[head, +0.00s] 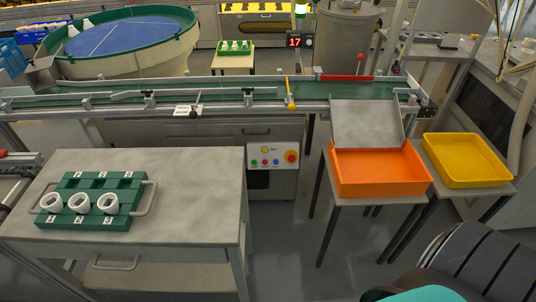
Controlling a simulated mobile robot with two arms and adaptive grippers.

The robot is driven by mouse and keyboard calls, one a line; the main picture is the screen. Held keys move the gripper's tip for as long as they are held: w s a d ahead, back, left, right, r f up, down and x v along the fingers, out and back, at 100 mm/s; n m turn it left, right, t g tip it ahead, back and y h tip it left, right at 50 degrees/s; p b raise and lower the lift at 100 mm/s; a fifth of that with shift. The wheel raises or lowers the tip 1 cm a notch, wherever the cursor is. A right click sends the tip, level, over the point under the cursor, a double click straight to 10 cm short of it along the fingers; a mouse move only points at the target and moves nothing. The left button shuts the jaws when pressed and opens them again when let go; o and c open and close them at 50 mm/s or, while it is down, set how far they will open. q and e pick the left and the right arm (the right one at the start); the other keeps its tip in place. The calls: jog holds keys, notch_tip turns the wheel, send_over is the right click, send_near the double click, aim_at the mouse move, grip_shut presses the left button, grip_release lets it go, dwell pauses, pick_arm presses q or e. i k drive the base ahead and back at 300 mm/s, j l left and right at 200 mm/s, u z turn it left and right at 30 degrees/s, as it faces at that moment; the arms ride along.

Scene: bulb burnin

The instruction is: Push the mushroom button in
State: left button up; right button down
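The red mushroom button (291,158) sits on a yellow backing at the right side of a light control panel (272,156). The panel is mounted under the conveyor, on the front of a grey cabinet. Several small coloured buttons and a yellow one are beside it on the panel. Nothing covers the mushroom button. It is too small to tell whether it is pressed in. Neither of my grippers is in view.
A grey table (190,170) at the left holds a green rack (127,197) with three white rings. An orange tray (378,189) and a yellow tray (466,181) stand at the right. A dark ribbed seat (480,262) fills the lower right. Floor before the panel looks clear.

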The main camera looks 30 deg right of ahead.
aim_at(291, 157)
jog(key=z, duration=1.25)
jog(key=i+l+z, duration=0.1)
jog(key=l+z, duration=0.3)
jog(key=i+l+z, duration=0.1)
jog(key=z, duration=0.3)
jog(key=l, duration=0.1)
